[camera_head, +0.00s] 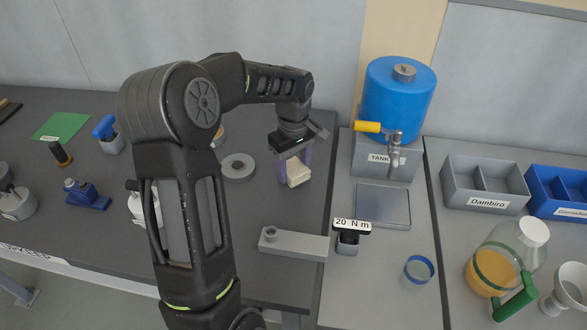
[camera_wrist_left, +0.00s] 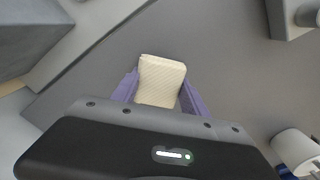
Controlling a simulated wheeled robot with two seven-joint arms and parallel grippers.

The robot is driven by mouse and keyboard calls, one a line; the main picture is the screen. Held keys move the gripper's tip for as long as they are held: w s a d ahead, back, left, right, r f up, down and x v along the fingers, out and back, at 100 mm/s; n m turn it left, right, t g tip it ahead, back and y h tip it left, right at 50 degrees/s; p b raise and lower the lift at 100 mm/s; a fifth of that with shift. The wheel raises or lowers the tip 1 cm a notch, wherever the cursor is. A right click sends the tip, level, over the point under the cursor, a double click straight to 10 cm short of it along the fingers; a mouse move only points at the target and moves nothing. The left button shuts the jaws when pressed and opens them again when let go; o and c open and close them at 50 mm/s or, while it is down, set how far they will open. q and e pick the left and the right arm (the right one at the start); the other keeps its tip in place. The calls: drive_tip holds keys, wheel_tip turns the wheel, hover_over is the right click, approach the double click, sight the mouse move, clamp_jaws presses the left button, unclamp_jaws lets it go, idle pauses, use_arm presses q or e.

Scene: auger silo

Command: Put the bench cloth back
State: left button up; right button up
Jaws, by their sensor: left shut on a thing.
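The bench cloth (camera_head: 298,172) is a small cream folded pad with a woven texture. My left gripper (camera_head: 293,168) reaches down over the dark bench and is shut on the cloth between its purple fingers. In the left wrist view the cloth (camera_wrist_left: 160,82) sits between the fingertips, with dark grey surface around it. I cannot tell whether the cloth touches the bench. My right gripper is not in view.
A grey disc (camera_head: 238,167) lies left of the cloth. A grey block (camera_head: 293,244) and a "20 N m" holder (camera_head: 348,238) are in front. A blue tank (camera_head: 398,100) stands behind right, with a flat square plate (camera_head: 383,204) before it.

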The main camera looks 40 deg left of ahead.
sight(294, 168)
use_arm(q)
drive_tip(key=shift+f, duration=0.4)
drive_tip(key=shift+f, duration=0.15)
drive_tip(key=o, duration=1.4)
drive_tip(key=shift+o, duration=0.2)
wheel_tip(294, 168, up, 12)
drive_tip(key=shift+r+b, duration=0.2)
drive_tip(key=shift+b, duration=0.1)
